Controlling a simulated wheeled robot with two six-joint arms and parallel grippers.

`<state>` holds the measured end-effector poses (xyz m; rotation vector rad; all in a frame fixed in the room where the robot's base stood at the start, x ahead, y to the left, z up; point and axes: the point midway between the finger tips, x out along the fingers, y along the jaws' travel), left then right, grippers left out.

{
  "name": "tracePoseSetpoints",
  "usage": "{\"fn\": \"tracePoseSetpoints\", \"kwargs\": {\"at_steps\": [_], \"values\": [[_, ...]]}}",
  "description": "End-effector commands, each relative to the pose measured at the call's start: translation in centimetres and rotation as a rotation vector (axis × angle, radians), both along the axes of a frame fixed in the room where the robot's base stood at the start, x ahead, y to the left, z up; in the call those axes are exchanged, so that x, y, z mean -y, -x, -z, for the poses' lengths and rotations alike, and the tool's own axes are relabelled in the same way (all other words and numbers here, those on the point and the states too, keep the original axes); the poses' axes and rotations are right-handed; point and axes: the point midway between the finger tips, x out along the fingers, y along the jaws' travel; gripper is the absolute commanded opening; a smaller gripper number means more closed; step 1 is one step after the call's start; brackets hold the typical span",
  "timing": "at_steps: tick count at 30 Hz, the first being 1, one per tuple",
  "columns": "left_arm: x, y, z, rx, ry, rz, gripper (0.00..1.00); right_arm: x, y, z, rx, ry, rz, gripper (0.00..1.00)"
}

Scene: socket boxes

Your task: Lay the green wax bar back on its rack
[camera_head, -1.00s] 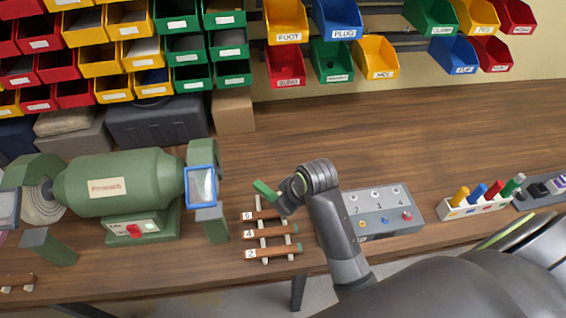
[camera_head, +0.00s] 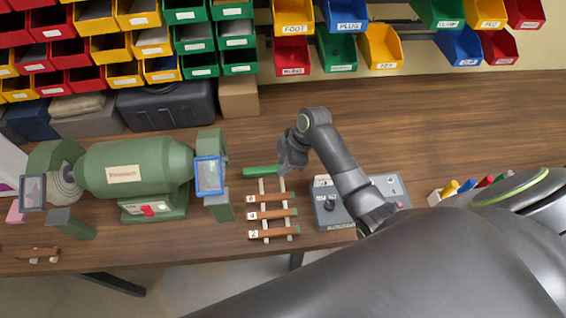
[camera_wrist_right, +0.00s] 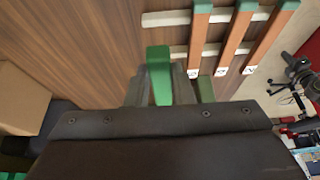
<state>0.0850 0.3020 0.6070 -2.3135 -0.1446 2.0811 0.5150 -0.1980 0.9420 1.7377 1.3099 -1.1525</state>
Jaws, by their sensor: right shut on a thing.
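The green wax bar (camera_head: 261,171) is held in my right gripper (camera_head: 284,168), sticking out to the left. It lies about parallel to the brown bars, by the far end of the pale rack (camera_head: 262,186). In the right wrist view the green bar (camera_wrist_right: 159,62) shows between the two fingers (camera_wrist_right: 161,86), its end close to the ends of the rack's rails (camera_wrist_right: 165,19). I cannot tell whether it touches the rails. Three brown bars with green tips, labelled 6 (camera_head: 272,198), 4 (camera_head: 272,214) and 2 (camera_head: 273,233), lie across the rack. My left gripper is out of view.
A green grinder (camera_head: 135,167) stands left of the rack. A grey box with knobs (camera_head: 330,213) is at the right, partly behind my arm. A cardboard box (camera_head: 239,97) and a dark case (camera_head: 166,105) stand at the back.

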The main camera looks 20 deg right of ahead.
Motion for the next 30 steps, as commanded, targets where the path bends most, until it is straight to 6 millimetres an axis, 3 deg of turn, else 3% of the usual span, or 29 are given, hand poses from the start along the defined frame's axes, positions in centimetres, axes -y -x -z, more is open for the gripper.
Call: {"fn": "tracePoseSetpoints", "kwargs": {"at_steps": [11,19,30], "values": [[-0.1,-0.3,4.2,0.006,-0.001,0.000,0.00,0.0,0.0,4.2,-0.001,0.001,0.001,0.00],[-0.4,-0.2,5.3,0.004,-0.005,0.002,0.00,0.0,0.0,6.0,-0.002,0.000,0.001,0.00],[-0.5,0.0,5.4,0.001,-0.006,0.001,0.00,0.0,0.0,6.3,-0.001,0.000,0.002,0.00]]}}
